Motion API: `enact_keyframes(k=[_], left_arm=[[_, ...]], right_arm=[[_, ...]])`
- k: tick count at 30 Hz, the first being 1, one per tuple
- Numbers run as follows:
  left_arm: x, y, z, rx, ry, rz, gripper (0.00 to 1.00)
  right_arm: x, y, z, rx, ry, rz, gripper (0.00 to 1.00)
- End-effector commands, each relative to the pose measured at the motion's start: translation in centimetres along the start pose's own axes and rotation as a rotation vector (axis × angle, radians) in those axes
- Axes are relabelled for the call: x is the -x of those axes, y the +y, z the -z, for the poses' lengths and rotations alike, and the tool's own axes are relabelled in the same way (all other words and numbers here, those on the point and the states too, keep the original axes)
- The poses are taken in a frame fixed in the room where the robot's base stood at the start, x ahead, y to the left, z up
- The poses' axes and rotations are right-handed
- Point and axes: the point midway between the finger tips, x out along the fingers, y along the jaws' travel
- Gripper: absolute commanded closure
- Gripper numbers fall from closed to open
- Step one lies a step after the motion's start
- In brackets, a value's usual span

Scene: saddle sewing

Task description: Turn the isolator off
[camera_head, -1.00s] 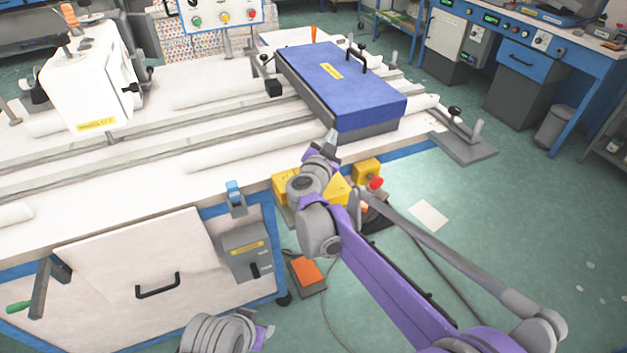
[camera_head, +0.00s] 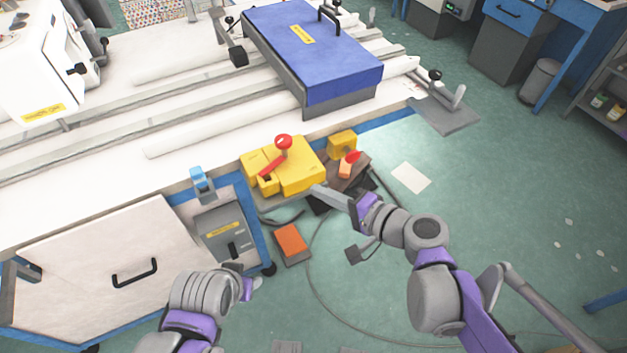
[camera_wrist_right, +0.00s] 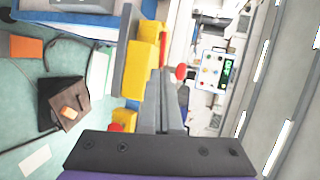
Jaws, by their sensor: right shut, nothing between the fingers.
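A grey box (camera_head: 222,228) with a yellow label and a black lever (camera_head: 232,249) is on the bench front; its label is unreadable. To its right, a yellow box (camera_head: 305,168) carries a red round knob (camera_head: 284,142) and a red lever (camera_head: 271,164). I cannot tell from the labels which is the isolator. My right gripper (camera_head: 322,191) is shut and empty, its tips by the yellow box's lower right corner; contact is unclear. The right wrist view shows yellow parts (camera_wrist_right: 139,65) beside its fingers. My left gripper (camera_head: 250,286) is below the grey box, its fingers mostly hidden.
A blue-topped box (camera_head: 315,50) sits on the white bench. A smaller yellow block (camera_head: 342,144) and a red-and-orange part (camera_head: 349,164) are right of the yellow box. An orange pedal (camera_head: 291,241) and cables lie on the floor. The floor at right is mostly clear.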

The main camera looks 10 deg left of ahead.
Motion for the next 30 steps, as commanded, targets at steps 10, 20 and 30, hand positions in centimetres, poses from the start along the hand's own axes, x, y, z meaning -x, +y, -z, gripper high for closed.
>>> enact_keyframes(k=[10, 20, 30], left_arm=[[-1.4, 0.0, -0.7, 0.000, -0.005, 0.000, 0.50], [-1.8, 0.0, -0.8, 0.000, -0.007, 0.000, 0.50], [-1.8, 0.0, -0.8, 0.000, -0.007, 0.000, 0.50]], right_arm=[[-7.6, 0.1, 0.0, 0.003, -0.003, 0.001, 1.00], [-11.7, -1.1, 0.0, 0.004, 0.000, 0.001, 1.00], [-12.1, -1.2, 0.1, 0.003, 0.002, 0.001, 1.00]])
